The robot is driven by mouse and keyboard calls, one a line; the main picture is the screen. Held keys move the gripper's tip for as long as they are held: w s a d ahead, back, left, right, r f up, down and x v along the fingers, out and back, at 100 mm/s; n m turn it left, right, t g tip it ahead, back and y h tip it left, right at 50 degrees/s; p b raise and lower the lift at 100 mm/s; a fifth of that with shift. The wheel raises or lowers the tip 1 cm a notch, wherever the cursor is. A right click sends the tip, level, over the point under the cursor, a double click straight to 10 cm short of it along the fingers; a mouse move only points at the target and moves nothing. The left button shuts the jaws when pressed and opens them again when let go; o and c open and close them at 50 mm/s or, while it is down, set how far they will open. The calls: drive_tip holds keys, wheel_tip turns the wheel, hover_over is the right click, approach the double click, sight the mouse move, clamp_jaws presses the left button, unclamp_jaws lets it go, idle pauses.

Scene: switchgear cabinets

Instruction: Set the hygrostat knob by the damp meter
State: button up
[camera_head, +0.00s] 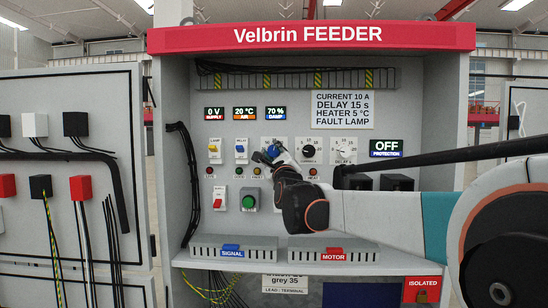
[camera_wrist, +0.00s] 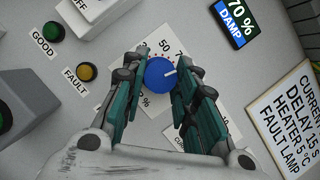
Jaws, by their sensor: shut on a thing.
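The blue hygrostat knob (camera_wrist: 158,74) sits on a white scale plate with a red-dotted arc and the numbers 50 and 70 partly visible. Its white pointer mark points right and slightly up in the wrist view, toward the right finger. My gripper (camera_wrist: 163,62) has one finger on each side of the knob and is shut on it. In the head view my gripper (camera_head: 276,158) covers much of the knob (camera_head: 272,148). The damp meter (camera_head: 275,113) reads 70 %; it also shows in the wrist view (camera_wrist: 234,20).
Toggle switches (camera_head: 214,150) are to the left. Lamps sit below. A notice (camera_head: 342,109) lists settings. My arm crosses the lower right.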

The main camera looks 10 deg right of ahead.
drive_tip(key=n+g+y, duration=0.1)
drive_tip(key=n, duration=0.2)
drive_tip(key=n+g+y, duration=0.1)
drive_tip(key=n, duration=0.3)
drive_tip(key=shift+d+r, duration=0.1)
drive_tip(key=shift+r, duration=0.05)
drive_tip(key=shift+n+y, duration=0.3)
drive_tip(key=shift+n, duration=0.2)
drive_tip(key=o, duration=1)
drive_tip(key=shift+o, duration=0.2)
drive_tip(key=shift+s, duration=0.15)
